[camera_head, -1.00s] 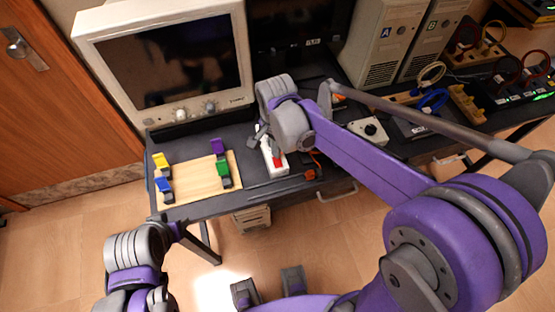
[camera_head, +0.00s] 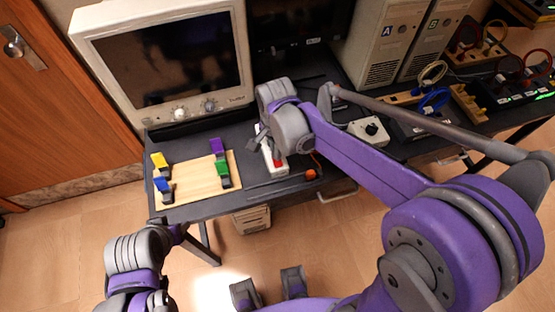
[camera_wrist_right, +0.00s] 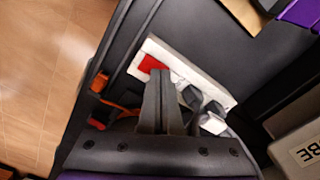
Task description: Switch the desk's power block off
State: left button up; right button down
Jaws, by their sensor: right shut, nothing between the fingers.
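The power block (camera_head: 267,152) is a white strip with a red switch (camera_head: 279,163) at its front end, lying on the dark desk (camera_head: 225,203). In the right wrist view, the block (camera_wrist_right: 148,48) lies tilted, with the red switch (camera_wrist_right: 150,64) at its left end and dark and white plugs beyond it. My right gripper (camera_wrist_right: 161,75) is shut and empty, its fingertips just beside the red switch in that view. Contact cannot be told. In the head view the right wrist mostly hides the fingers. My left arm is at lower left; its fingers cannot be made out.
A monitor (camera_head: 165,60) stands behind a wooden board (camera_head: 196,182) with coloured clips. An orange-ended tool (camera_head: 311,174) lies near the front edge. A grey box with a black knob (camera_head: 370,129) and computer towers (camera_head: 387,40) are to the right.

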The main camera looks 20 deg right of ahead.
pick_arm(q)
jog(key=r+p, duration=0.1)
jog(key=w+r+p, duration=0.1)
jog(key=r, duration=0.1)
jog(key=r+p, duration=0.2)
jog(key=shift+w+r, duration=0.15)
jog(key=shift+w, duration=0.2)
pick_arm(e)
notch_tip(320, 180, up, 7)
dwell(0.4)
jog(key=s+d+n+t, duration=0.2)
jog(key=s+d+n, duration=0.1)
jog(key=s+n, duration=0.2)
jog(key=s+d+n+t, duration=0.3)
jog(key=s+n, duration=0.3)
jog(key=s, duration=0.2)
jog(key=shift+d+n+t, duration=0.3)
jog(key=shift+d, duration=0.05)
